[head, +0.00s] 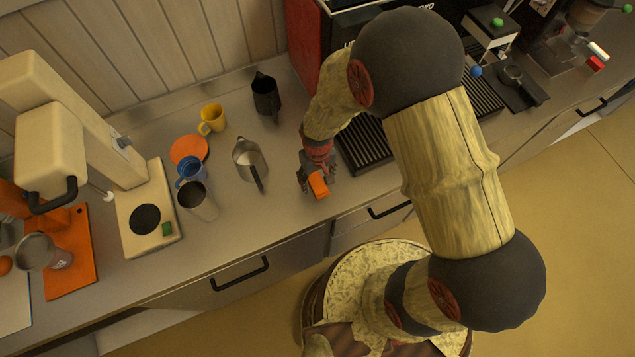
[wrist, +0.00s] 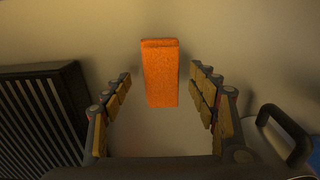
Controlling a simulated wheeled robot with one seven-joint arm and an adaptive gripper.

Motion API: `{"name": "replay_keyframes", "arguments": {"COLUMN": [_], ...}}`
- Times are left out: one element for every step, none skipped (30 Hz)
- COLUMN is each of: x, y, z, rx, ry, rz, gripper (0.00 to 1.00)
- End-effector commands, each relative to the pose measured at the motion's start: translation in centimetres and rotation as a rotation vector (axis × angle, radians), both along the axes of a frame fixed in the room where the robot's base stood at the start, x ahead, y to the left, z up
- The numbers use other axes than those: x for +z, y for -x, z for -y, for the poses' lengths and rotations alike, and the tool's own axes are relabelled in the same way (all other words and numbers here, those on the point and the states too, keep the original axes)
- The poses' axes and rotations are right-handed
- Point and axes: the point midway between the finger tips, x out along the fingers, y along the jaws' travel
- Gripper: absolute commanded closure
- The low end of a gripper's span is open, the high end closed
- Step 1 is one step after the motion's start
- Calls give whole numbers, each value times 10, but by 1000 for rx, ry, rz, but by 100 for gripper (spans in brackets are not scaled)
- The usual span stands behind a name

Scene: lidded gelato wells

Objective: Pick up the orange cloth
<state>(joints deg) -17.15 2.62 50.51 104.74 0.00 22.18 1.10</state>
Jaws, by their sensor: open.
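The orange cloth (head: 318,185) is a small folded block on the grey counter near its front edge, left of the espresso machine's drip tray. In the wrist view the cloth (wrist: 160,73) lies upright in the picture, centred between the fingers. My gripper (head: 316,181) is just above the cloth in the head view and partly covers it. In the wrist view my gripper (wrist: 160,92) is open, with one finger on each side of the cloth and a visible gap to both. I cannot tell how far above the counter the fingertips are.
A slatted drip tray (wrist: 40,115) is close on the left in the wrist view. A steel pitcher (head: 249,160) stands left of the cloth in the head view, with a black pitcher (head: 266,95) behind. A yellow mug (head: 212,117) and steel cup (head: 198,201) stand farther left.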

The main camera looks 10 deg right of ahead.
Motion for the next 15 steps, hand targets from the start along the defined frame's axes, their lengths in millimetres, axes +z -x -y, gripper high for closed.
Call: {"name": "replay_keyframes", "arguments": {"x": [-8, -11, -14, -16, -16, -16, -16, -16, -16, -16, -16, -16, -16, -16, -16], "y": [0, 0, 1, 0, 0, 0, 0, 0, 0, 0, 0, 0, 0, 0, 0], "z": [0, 0, 0, 0, 0, 0, 0, 0, 0, 0, 0, 0, 0, 0, 0], "rx": [1, 0, 0, 0, 0, 0, 0, 0, 0, 0, 0, 0, 0, 0, 0], "ry": [0, 0, 0, 0, 0, 0, 0, 0, 0, 0, 0, 0, 0, 0, 0], "rz": [-1, -1, -1, -1, 0, 1, 1, 1, 1, 1, 1, 1, 1, 1, 1], "gripper": [41, 41, 41, 41, 41, 41, 41, 41, 41, 41, 43, 45, 47, 48, 51]}}
